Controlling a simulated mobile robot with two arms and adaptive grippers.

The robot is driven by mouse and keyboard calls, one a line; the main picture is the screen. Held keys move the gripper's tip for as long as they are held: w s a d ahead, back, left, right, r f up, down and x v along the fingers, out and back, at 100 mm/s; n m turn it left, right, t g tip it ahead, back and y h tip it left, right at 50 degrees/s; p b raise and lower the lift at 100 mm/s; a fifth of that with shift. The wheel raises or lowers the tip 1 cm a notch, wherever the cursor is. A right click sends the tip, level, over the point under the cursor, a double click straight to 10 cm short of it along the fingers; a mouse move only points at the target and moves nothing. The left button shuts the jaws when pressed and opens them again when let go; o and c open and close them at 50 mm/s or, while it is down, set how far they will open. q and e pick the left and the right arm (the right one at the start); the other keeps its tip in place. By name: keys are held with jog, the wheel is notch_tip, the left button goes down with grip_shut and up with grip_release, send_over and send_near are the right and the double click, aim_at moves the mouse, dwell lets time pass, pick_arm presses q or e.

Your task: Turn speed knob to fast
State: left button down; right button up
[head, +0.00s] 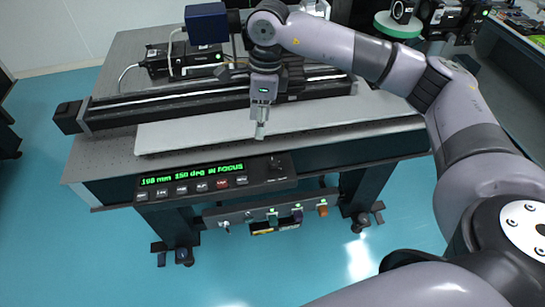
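A black control panel (160,190) is fixed to the front edge of the optical table. Its green display reads about "198 mm 150 deg IN FOCUS", with a row of small buttons below. A dark round knob (276,164) sits at the panel's right end; its label and pointer are too small to read, so I cannot tell its setting. My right gripper (260,132) points down just above and behind that knob, over the table's front part, apart from it. Its fingers look together, with nothing visible between them. My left gripper is not in view.
A lower bar (248,217) under the table carries several small coloured knobs. A long black linear rail (150,104) crosses the optical table (110,170), with a pale plate in front of it. Black boxes and cables stand behind. The blue floor in front is clear.

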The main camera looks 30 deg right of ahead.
aim_at(272, 161)
jog(key=shift+h, duration=0.7)
jog(key=d+f+p, duration=0.1)
jog(key=f, duration=0.4)
jog(key=d+f+p, duration=0.1)
jog(key=f+p, duration=0.1)
jog(key=f, duration=0.4)
jog(key=d+f+p, duration=0.1)
jog(key=f, duration=0.4)
jog(key=shift+w+d+f, duration=0.15)
jog(key=shift+f, duration=0.05)
jog(key=shift+c, duration=0.6)
grip_shut()
